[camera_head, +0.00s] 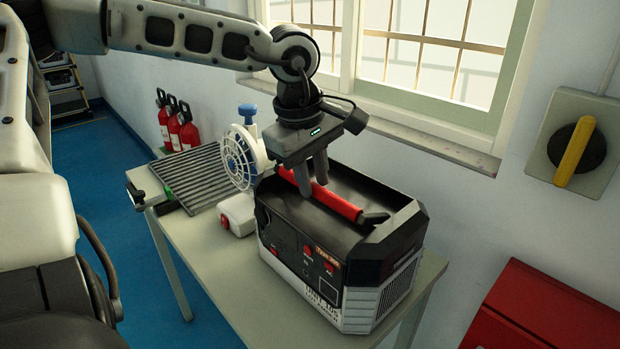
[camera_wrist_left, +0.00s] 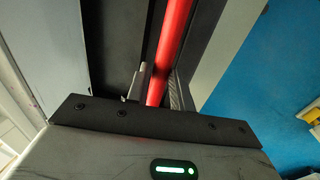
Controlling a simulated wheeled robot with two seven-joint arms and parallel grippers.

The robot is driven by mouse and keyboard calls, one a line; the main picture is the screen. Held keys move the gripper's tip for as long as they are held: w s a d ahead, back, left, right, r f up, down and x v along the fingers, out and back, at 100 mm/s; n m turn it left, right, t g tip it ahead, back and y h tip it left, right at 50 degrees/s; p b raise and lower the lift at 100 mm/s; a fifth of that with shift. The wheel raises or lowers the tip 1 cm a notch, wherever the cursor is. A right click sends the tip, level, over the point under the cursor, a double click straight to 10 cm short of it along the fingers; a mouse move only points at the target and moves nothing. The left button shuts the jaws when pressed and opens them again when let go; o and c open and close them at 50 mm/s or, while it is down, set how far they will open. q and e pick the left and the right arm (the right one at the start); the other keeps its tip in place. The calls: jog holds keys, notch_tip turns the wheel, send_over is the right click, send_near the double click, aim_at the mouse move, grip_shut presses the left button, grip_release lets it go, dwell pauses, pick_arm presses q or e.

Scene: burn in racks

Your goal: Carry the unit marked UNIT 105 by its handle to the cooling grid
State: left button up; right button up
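The unit marked UNIT 105 (camera_head: 305,275) is a black and white box with a red bar handle (camera_head: 335,202) across its open-looking top. It stands upright at the near end of the table. My left gripper (camera_head: 312,190) points down over it, with one finger on each side of the handle. In the left wrist view the red handle (camera_wrist_left: 172,45) runs between the fingers, close against both, so the gripper looks shut on it. The cooling grid (camera_head: 190,178), a dark ribbed rack, lies empty at the table's far end. My right gripper is out of view.
A white and blue fan (camera_head: 240,157) and a small white box with a red knob (camera_head: 238,213) stand between unit and grid. The window sill (camera_head: 400,138) and wall are close behind. A red cabinet (camera_head: 545,315) is at lower right. Fire extinguishers (camera_head: 177,125) stand beyond the table.

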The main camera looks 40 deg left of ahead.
pick_arm(q)
jog(key=shift+o, duration=1.3)
jog(key=shift+w+r+p, duration=0.45)
jog(key=shift+w+r, duration=0.45)
jog(key=shift+r, duration=0.05)
jog(key=o, duration=0.4)
jog(key=shift+w+d+r, duration=0.1)
jog(key=shift+w+r, duration=0.3)
jog(key=shift+w, duration=0.3)
jog(key=shift+c, duration=0.2)
jog(key=o, duration=0.5)
jog(key=shift+w+d+r+p, duration=0.15)
jog(key=shift+w+p, duration=0.15)
jog(key=shift+w, duration=0.45)
jog(key=o, duration=0.7)
jog(key=shift+w, duration=0.35)
jog(key=shift+c, duration=0.2)
jog(key=r+p, duration=0.1)
jog(key=r, duration=0.1)
jog(key=s+r+p, duration=0.1)
jog(key=r+p, duration=0.1)
jog(key=shift+r, duration=0.4)
